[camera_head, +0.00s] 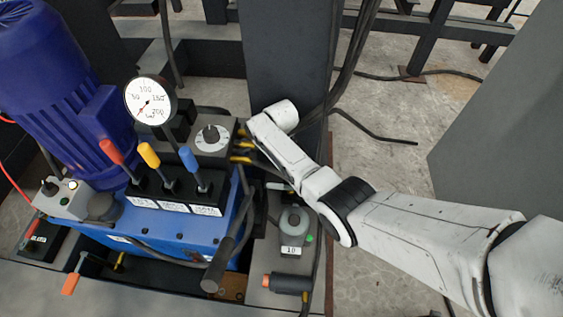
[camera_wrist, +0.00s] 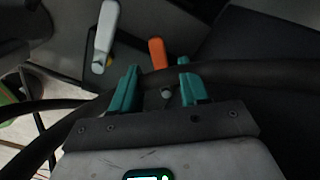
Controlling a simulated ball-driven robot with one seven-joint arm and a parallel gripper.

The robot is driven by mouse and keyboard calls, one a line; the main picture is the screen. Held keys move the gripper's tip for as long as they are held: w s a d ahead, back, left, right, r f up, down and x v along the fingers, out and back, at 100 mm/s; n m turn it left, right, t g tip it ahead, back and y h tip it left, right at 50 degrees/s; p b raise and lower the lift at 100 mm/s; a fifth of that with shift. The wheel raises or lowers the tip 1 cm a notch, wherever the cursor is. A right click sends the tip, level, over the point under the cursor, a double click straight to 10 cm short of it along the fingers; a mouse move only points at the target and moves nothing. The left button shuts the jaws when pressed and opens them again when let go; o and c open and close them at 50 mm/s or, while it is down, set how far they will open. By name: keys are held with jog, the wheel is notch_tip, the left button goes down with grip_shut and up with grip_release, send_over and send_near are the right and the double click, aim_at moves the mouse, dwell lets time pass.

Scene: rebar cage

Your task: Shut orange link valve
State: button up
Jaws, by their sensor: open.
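My gripper (camera_wrist: 155,88) shows in the wrist view with two teal fingers apart and nothing between them. An orange handle (camera_wrist: 157,53) stands just beyond the fingertips, between them in the picture; it looks like the orange link valve, and its lower part is hidden behind a dark hose. I cannot tell if a finger touches it. A white handle (camera_wrist: 107,30) with a yellow base is to its left. In the head view my arm reaches to the far side of the blue unit, and the fingers and this orange handle are hidden there.
A dark hose (camera_wrist: 240,73) crosses behind the fingers. In the head view, a blue hydraulic unit (camera_head: 175,232) carries red, yellow and blue levers and a round gauge (camera_head: 150,100). Another orange-ended lever (camera_head: 70,284) is at lower left. A dark post (camera_head: 285,60) stands behind my arm's end.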

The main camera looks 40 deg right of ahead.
notch_tip(320, 180, up, 9)
jog(key=p, duration=0.3)
jog(key=shift+f, duration=0.2)
